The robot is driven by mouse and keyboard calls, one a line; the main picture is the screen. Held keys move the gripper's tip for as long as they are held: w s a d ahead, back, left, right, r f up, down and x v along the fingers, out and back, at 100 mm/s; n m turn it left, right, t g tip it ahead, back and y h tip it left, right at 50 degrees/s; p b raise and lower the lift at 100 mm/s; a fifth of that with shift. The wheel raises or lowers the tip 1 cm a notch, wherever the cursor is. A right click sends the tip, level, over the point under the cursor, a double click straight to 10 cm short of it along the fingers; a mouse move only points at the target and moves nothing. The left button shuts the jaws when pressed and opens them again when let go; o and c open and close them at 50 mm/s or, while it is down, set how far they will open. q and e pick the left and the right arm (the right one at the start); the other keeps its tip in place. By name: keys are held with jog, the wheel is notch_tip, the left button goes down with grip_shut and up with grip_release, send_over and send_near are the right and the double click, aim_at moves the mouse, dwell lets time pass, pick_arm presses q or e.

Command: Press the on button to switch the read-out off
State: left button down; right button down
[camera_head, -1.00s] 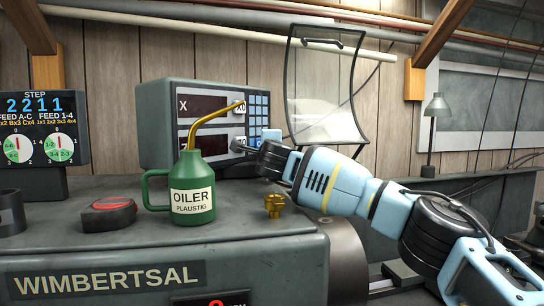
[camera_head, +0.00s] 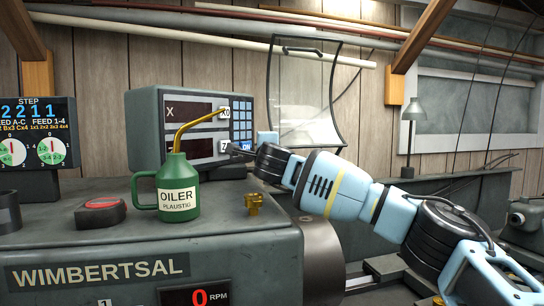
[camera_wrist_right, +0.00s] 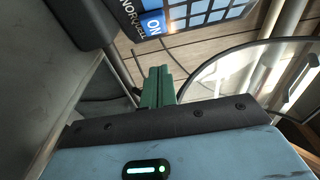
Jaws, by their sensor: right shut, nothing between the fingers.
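The read-out (camera_head: 140,130) is a grey box with X and Z windows at its front, left of centre in the head view. Both windows are dark, with no lit digits that I can see. Its blue ON button (camera_head: 246,146) sits below the keypad at the lower right; it also shows in the right wrist view (camera_wrist_right: 153,25). My right gripper (camera_head: 232,151) is shut and empty, close to the button in the head view. In the wrist view its green fingertips (camera_wrist_right: 157,70) look apart from the button. My left gripper is not in view.
A green oiler (camera_head: 178,190) with a long brass spout stands in front of the read-out. A brass fitting (camera_head: 254,204) and a black-and-red tape measure (camera_head: 101,211) lie on the grey machine top (camera_head: 110,245). A clear guard (camera_head: 305,95) stands behind my right arm.

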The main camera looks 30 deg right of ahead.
jog(key=shift+s+a+f, duration=0.1)
jog(key=shift+a+f, duration=0.15)
jog(key=shift+f, duration=0.35)
jog(key=shift+r+b+v, duration=0.15)
jog(key=shift+b+v, duration=0.05)
jog(key=shift+v, duration=1.5)
jog(key=shift+r+b+v, duration=0.15)
jog(key=shift+b+v, duration=0.05)
jog(key=shift+v, duration=1.5)
jog(key=shift+s+d+f, duration=0.1)
jog(key=shift+d, duration=0.05)
